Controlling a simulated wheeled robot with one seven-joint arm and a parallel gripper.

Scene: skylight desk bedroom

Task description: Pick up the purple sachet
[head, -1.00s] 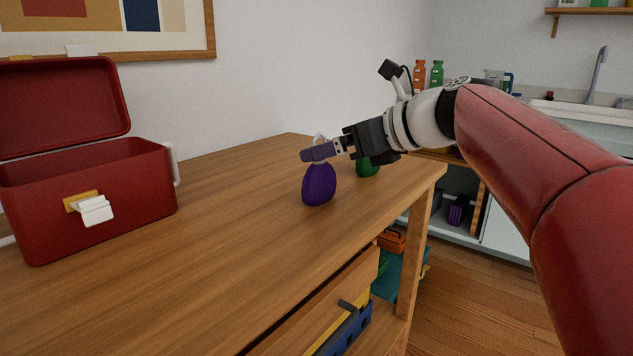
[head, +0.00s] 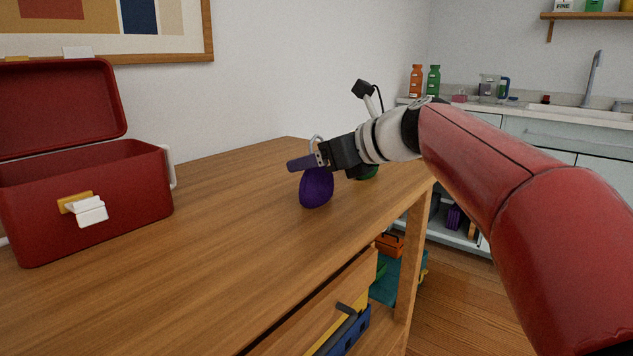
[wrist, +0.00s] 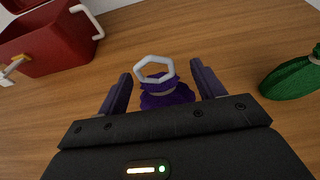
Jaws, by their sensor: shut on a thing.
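The purple sachet (head: 317,190) is upright at the desk's right part, a rounded pouch with a pale ring at its top. My gripper (head: 302,163) is at its neck, coming from the right. In the wrist view the sachet (wrist: 168,97) is between the two purple-grey fingers (wrist: 160,84), which are shut on it, and its ring stands above them. I cannot tell whether its base is off the wood.
An open red box (head: 120,205) stands at the left of the wooden desk (head: 210,245). The wood between is clear.

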